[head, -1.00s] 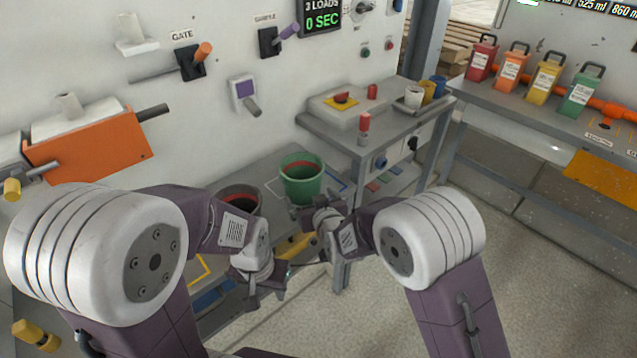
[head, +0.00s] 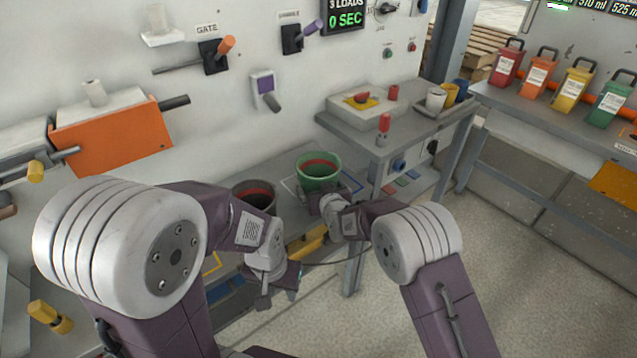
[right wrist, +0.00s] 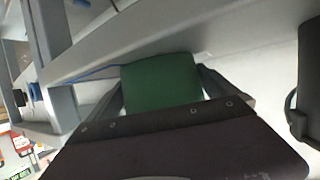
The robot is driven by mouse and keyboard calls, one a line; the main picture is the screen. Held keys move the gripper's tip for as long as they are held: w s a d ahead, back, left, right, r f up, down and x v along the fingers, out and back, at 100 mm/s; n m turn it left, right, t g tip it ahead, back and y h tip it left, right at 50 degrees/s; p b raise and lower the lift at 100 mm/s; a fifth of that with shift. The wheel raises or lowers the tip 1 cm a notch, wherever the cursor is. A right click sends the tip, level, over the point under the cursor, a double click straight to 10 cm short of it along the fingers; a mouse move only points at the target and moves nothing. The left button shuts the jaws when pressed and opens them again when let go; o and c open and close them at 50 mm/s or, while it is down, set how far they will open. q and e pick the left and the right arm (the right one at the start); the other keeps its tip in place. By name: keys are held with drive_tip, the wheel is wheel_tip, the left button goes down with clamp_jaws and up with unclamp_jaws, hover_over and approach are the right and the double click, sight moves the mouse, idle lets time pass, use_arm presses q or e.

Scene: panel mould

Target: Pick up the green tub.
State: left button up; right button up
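The green tub (head: 318,179) stands upright on the low bench in the head view, its open top showing a reddish inside. My right gripper (head: 325,201) is at its near side. In the right wrist view the tub's green wall (right wrist: 160,84) lies between the two fingers, one along each side. I cannot tell whether the fingers press on it or leave a small gap. My left gripper (head: 279,292) is in front of the bench, lower left of the tub, with its fingers apart and nothing between them.
A dark tub (head: 254,196) with a reddish inside stands just left of the green one. A raised grey table (head: 365,136) with a red button box is behind and to the right. Lever switches (head: 213,56) stick out of the wall.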

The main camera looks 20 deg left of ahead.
drive_tip(key=c, duration=0.9)
drive_tip(key=shift+c, duration=0.2)
drive_tip(key=shift+r, duration=0.1)
drive_tip(key=shift+r, duration=0.35)
drive_tip(key=r, duration=0.2)
drive_tip(key=d+r+p, duration=0.1)
drive_tip(key=r, duration=0.1)
drive_tip(key=d+r+p, duration=0.1)
drive_tip(key=d+r, duration=0.5)
drive_tip(key=d, duration=0.4)
drive_tip(key=shift+d+p, duration=0.3)
drive_tip(key=shift+d, duration=0.05)
